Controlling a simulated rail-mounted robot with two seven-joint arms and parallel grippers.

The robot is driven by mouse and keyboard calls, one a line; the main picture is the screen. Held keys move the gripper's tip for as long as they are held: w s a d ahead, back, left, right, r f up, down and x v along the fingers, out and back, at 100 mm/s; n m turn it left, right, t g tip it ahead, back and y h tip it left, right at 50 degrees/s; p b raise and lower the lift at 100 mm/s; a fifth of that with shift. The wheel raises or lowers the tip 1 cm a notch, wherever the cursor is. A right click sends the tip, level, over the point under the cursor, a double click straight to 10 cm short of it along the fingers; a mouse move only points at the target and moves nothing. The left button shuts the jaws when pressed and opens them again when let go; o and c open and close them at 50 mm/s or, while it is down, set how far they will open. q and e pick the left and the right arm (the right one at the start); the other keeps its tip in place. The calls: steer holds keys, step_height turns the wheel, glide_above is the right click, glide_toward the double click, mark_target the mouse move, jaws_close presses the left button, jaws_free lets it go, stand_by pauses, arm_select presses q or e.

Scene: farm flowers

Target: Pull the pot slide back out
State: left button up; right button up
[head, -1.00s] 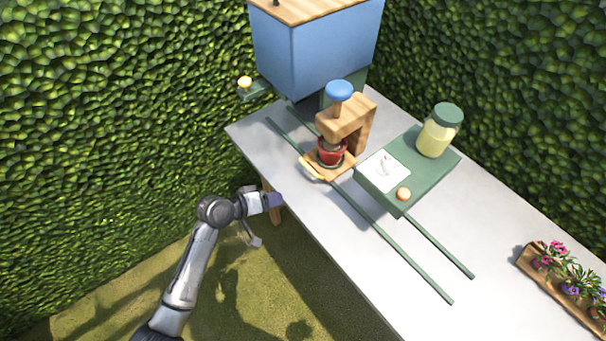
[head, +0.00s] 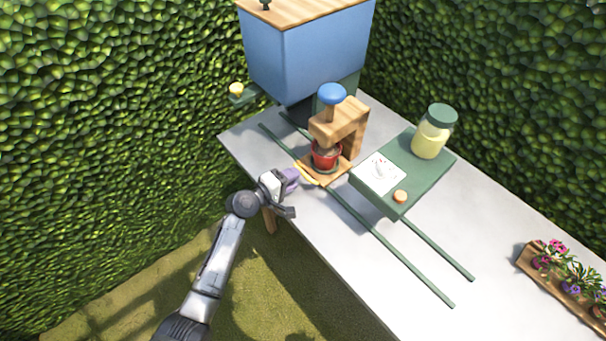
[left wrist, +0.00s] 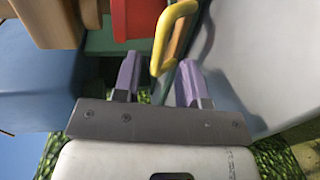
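The pot slide (head: 338,172) is a small wooden board on green rails, beneath a wooden press with a blue knob (head: 331,94). A red pot (head: 325,156) stands on it, and it also shows in the left wrist view (left wrist: 137,18). A yellow handle (head: 307,175) is on the slide's front edge. My left gripper (head: 291,178) has purple fingertips and is just left of the handle. In the left wrist view its fingers (left wrist: 158,78) are apart, with the handle (left wrist: 163,45) ahead of the gap, its lower end close to the fingertips. My right gripper is out of view.
A blue hopper (head: 305,55) stands at the back. A green stand (head: 415,180) with a card, a jar (head: 434,131) and a round button (head: 400,196) is right of the press. A flower planter (head: 560,275) lies at far right. The table front is clear.

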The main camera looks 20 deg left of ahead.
mark_target(303, 172)
arm_select(q)
steer(key=shift+b+x, duration=0.45)
steer(key=shift+x, duration=1.85)
steer(key=shift+c, duration=0.4)
jaws_close()
